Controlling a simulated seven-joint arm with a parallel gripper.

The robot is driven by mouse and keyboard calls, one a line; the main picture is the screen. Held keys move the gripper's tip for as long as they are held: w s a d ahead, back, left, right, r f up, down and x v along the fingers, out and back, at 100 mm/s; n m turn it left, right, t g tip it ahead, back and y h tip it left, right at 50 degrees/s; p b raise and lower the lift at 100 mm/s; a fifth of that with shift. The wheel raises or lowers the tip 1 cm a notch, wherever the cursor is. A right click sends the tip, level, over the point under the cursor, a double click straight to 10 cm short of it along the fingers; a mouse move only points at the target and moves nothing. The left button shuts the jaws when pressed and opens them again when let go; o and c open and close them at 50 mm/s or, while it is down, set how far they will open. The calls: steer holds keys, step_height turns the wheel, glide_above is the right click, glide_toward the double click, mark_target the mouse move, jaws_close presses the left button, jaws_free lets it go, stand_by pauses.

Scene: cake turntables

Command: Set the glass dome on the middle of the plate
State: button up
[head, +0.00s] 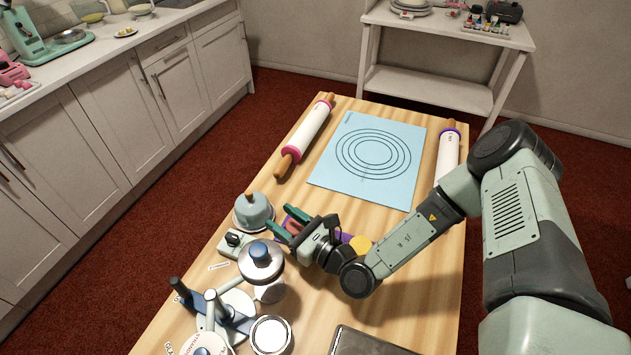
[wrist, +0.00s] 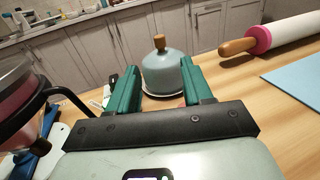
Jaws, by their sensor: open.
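The dome (head: 256,211) is pale blue-grey, looks nearly opaque, and has a wooden knob. It stands upright on a plate (head: 236,221), whose light rim shows around its base. In the wrist view the dome (wrist: 168,76) appears between and beyond my fingers, and the plate's rim (wrist: 148,96) shows below it. I cannot tell how well centred the dome is on the plate. My gripper (head: 279,222) is open, with green fingers pointing at the dome from the right. It is also in the wrist view (wrist: 160,84). Nothing is seen held, and the fingers appear short of the dome.
A small device with a dark knob (head: 235,241) and a blue-knobbed lidded vessel (head: 262,262) crowd the near side. A blue stand (head: 215,312) is nearer still. A pink-ended rolling pin (head: 309,131) and a blue mat (head: 405,181) lie beyond. Bare wood lies between dome and pin.

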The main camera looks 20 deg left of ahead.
steer(key=s+d+r+n+g+h, duration=0.1)
steer(key=d+r+n+g+h, duration=0.1)
steer(key=d+r+n+g, duration=0.4)
steer(key=s+d+r+n+g+h, duration=0.1)
steer(key=r+n+g, duration=0.4)
steer(key=r+n, duration=0.6)
steer(key=s+d+r+n+t+h, duration=0.1)
steer(key=s+d+r+t+h, duration=0.1)
steer(key=d+r, duration=0.5)
steer(key=s+d+r+n+t+h, duration=0.2)
steer(key=d+r+t+h, duration=0.3)
steer(key=d, duration=0.6)
steer(key=s+d+r+n+t+h, duration=0.2)
steer(key=s+d+r+t+h, duration=0.2)
steer(key=d+r+h, duration=0.3)
step_height(320, 180, up, 2)
steer(key=shift+s+d+r, duration=0.15)
steer(key=shift+d+r, duration=0.1)
steer(key=shift+d, duration=0.8)
